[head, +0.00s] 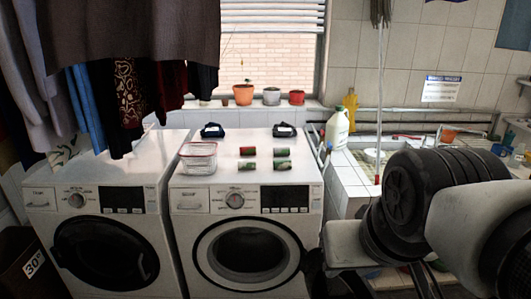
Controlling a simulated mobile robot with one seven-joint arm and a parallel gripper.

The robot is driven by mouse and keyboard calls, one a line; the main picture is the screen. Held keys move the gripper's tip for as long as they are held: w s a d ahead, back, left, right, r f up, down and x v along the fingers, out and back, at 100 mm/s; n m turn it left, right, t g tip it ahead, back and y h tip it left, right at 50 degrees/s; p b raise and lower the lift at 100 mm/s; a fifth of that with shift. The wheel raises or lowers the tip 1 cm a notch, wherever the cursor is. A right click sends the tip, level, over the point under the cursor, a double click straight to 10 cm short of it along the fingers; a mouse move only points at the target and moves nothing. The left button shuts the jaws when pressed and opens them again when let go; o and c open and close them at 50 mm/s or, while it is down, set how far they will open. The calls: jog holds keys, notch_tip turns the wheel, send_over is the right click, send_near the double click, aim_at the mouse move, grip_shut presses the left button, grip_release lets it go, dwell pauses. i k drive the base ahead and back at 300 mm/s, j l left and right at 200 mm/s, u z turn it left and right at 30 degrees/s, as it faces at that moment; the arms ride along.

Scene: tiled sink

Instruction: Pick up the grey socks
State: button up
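Two small dark, blue-grey folded bundles with pale patches on top lie at the back of the right washing machine's top. The left bundle (211,130) and the right bundle (284,130) look most like folded socks, but they are too small to be sure. Nothing touches them. My arm fills the lower right of the head view, to the right of the washer top and apart from the bundles. The fingers of my gripper cannot be made out; the arm runs out of the bottom of the picture.
Clothes (110,40) hang over the left washer (45,182). A white jug (337,128) stands by the tiled sink (350,178). Pots (243,94) line the sill.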

aim_at(278, 151)
jog(key=i+j+z, duration=0.1)
jog(key=i+j, duration=0.15)
jog(key=i+j+z, duration=0.25)
jog(key=i+j, duration=0.25)
jog(key=j, duration=0.2)
jog(key=i+j+z, duration=0.15)
jog(key=j, duration=0.2)
jog(key=i+j+z, duration=0.1)
jog(key=i+j, duration=0.15)
jog(key=i+j+z, duration=0.15)
jog(key=j, duration=0.35)
